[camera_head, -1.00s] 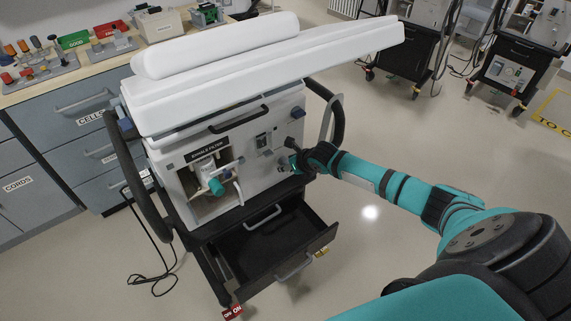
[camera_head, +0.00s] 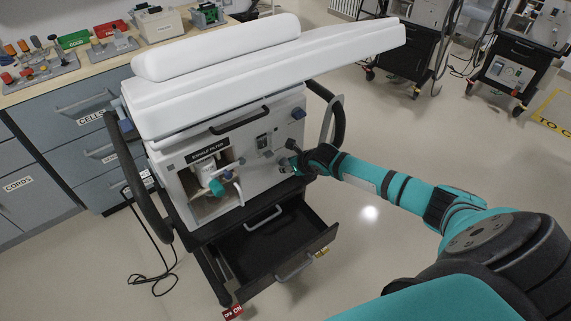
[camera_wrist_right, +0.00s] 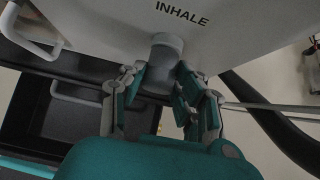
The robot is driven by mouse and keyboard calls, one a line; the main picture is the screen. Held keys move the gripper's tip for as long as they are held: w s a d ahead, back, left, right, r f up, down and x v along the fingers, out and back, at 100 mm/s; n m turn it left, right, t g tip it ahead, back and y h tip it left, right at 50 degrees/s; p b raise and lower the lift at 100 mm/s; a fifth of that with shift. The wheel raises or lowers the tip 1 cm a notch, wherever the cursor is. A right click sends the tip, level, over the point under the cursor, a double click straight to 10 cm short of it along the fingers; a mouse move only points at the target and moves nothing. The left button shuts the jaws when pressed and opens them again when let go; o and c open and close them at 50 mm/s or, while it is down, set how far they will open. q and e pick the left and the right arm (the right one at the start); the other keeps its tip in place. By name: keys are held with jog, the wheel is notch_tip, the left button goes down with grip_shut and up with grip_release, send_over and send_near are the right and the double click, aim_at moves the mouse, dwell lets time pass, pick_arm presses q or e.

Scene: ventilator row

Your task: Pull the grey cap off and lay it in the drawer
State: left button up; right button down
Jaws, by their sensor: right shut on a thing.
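The grey cap (camera_wrist_right: 167,44) is a short round cylinder on the pale front panel, beside the word INHALE in the right wrist view. It appears to sit against the panel. My right gripper (camera_wrist_right: 161,78) has a finger on each side of the cap and is shut on it. In the head view the right gripper (camera_head: 293,161) is at the lower right of the ventilator's front (camera_head: 262,152), and the cap is hard to make out there. The drawer (camera_head: 322,240) below is pulled open, and its visible inside looks empty. My left gripper is not in view.
A white slab (camera_head: 270,70) covers the ventilator's top. Black bar handles flank the cart (camera_head: 140,185). A teal fitting (camera_head: 216,187) is in the filter bay at left.

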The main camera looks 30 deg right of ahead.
jog(key=s+p, duration=0.3)
jog(key=s, duration=0.2)
jog(key=shift+s+d+p, duration=0.15)
jog(key=shift+p, duration=0.2)
dwell(0.6)
